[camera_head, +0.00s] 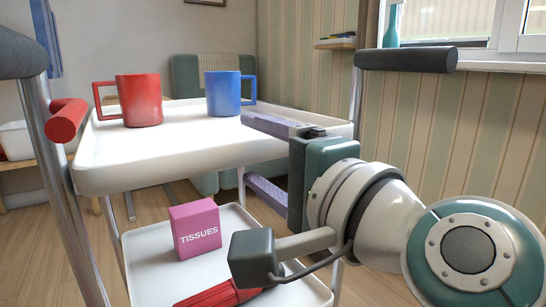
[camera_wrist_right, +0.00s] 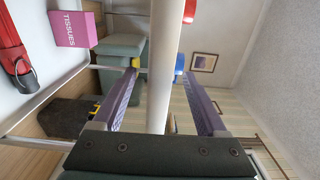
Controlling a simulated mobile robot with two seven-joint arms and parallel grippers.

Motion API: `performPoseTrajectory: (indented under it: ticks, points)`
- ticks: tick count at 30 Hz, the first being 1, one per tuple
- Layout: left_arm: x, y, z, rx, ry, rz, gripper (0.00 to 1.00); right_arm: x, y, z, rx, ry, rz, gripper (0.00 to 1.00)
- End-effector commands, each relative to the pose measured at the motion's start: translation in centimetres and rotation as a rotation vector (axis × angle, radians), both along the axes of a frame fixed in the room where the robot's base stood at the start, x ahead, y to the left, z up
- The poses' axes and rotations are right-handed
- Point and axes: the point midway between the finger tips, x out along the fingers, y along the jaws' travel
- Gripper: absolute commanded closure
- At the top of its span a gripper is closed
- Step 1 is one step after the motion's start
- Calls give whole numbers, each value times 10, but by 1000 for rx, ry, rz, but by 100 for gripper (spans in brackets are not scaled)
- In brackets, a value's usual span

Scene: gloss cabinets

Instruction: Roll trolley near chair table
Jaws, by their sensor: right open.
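The trolley has a white upper tray (camera_head: 185,150) and a white lower tray (camera_head: 145,262) on metal posts. A red mug (camera_head: 139,100) and a blue mug (camera_head: 223,93) stand upright on the upper tray. A pink tissue box (camera_head: 195,228) stands on the lower tray. My right gripper (camera_head: 245,147) is open at the upper tray's right side. In the right wrist view its two purple fingers (camera_wrist_right: 162,72) lie on either side of the tray's edge, with gaps visible. A teal chair (camera_head: 188,75) stands behind the trolley, partly hidden. My left gripper is not in view.
A red object (camera_head: 215,297) lies on the lower tray, partly hidden by my right arm. Dark grips (camera_head: 405,59) top the trolley posts, and a red grip (camera_head: 67,119) is at the left. A striped wall and a window are at the right. Wooden floor (camera_head: 40,245) shows at the left.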

Motion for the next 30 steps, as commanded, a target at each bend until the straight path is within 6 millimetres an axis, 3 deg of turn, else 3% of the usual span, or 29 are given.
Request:
performPoseTrajectory:
  ticks: [5,14,30]
  points:
    - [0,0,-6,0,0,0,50,15,10,-1,1,-1,-1,25]
    - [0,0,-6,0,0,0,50,17,12,0,0,0,-2,25]
    - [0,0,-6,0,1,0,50,17,12,-1,0,0,-1,85]
